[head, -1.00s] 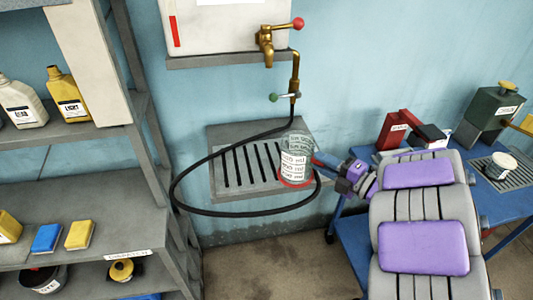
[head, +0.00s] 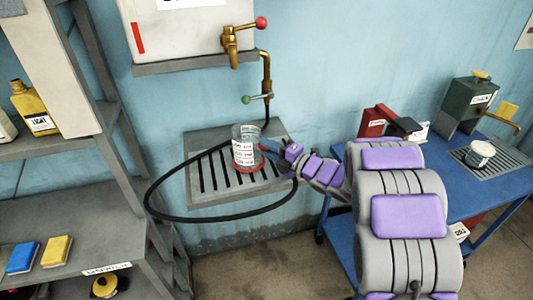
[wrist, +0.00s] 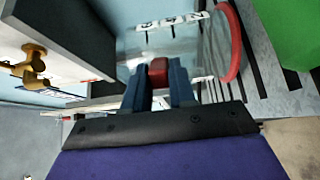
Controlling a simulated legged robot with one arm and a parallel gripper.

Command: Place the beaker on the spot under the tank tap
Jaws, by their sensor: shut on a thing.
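The clear beaker (head: 243,146) with white labels and a red base ring is over the slotted grey shelf under the tank, left of my gripper. My gripper (head: 270,148) is shut on its side. In the wrist view the blue fingers (wrist: 160,85) close on a red piece at the beaker (wrist: 190,50), whose red base ring (wrist: 229,42) shows at the right. The beaker looks upright; I cannot tell whether it touches the shelf (head: 200,140). The white tank (head: 185,30) has a brass tap (head: 235,40) with a red knob, above the beaker. A marked spot is not distinguishable.
A black hose (head: 165,217) loops around the shelf's front. A brass pipe with a green-knobbed valve (head: 256,98) hangs behind the beaker.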

